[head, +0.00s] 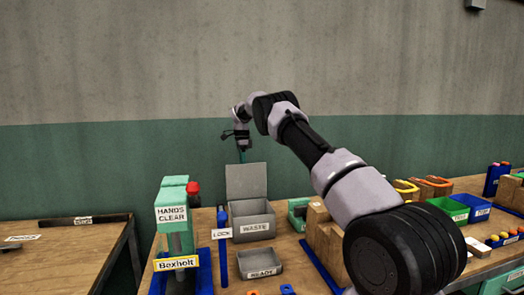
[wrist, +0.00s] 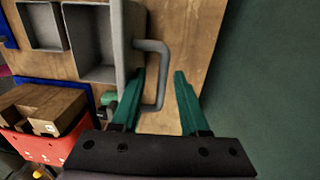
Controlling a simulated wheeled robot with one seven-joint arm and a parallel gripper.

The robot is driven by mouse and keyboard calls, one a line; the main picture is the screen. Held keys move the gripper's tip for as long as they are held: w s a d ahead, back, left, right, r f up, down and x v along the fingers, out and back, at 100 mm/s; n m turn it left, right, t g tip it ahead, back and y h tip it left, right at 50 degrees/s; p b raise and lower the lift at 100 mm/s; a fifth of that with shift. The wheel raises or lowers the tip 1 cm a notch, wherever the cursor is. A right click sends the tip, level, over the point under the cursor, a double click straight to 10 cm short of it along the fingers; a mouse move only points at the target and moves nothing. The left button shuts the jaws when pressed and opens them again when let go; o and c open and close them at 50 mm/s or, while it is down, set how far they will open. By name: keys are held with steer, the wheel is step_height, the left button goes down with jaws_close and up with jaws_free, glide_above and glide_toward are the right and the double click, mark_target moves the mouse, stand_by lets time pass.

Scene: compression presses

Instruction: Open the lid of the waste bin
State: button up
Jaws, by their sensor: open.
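The grey waste bin (head: 253,228), labelled WASTE, stands on the bench. Its lid (head: 246,181) stands about upright at the back edge, so the bin's inside shows. In the wrist view the lid (wrist: 125,45) is seen nearly edge-on, beside the open bin (wrist: 92,55). The lid's grey bar handle (wrist: 161,95) sticks out from its back face. My gripper (head: 241,157) is above and behind the lid's top edge. In the wrist view its green fingers (wrist: 159,74) are apart, with the handle's outer bar between them. Whether either finger touches the bar cannot be told.
A grey READY tray (head: 261,264) is in front of the bin. The Boxholt press (head: 174,230) stands to the left, wooden blocks (head: 322,235) to the right. Green (head: 447,208) and blue bins are further right. A green-and-grey wall (head: 80,165) rises behind the bench.

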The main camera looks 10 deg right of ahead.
steer(key=s, duration=0.9)
steer(key=shift+r, duration=0.3)
steer(key=shift+s+f+t, duration=1.6)
steer(key=shift+s+f, duration=1.6)
steer(key=shift+s, duration=0.95)
steer(key=s+d+r+n, duration=0.1)
steer(key=s+r, duration=0.2)
steer(key=r, duration=0.3)
steer(key=s+r+n, duration=0.1)
steer(key=s+r, duration=0.2)
steer(key=r, duration=0.4)
steer(key=s+d+r+n+t, duration=0.1)
steer(key=s+r, duration=0.2)
steer(key=r, duration=0.3)
steer(key=shift+d+r, duration=0.25)
steer(key=shift+d, duration=0.1)
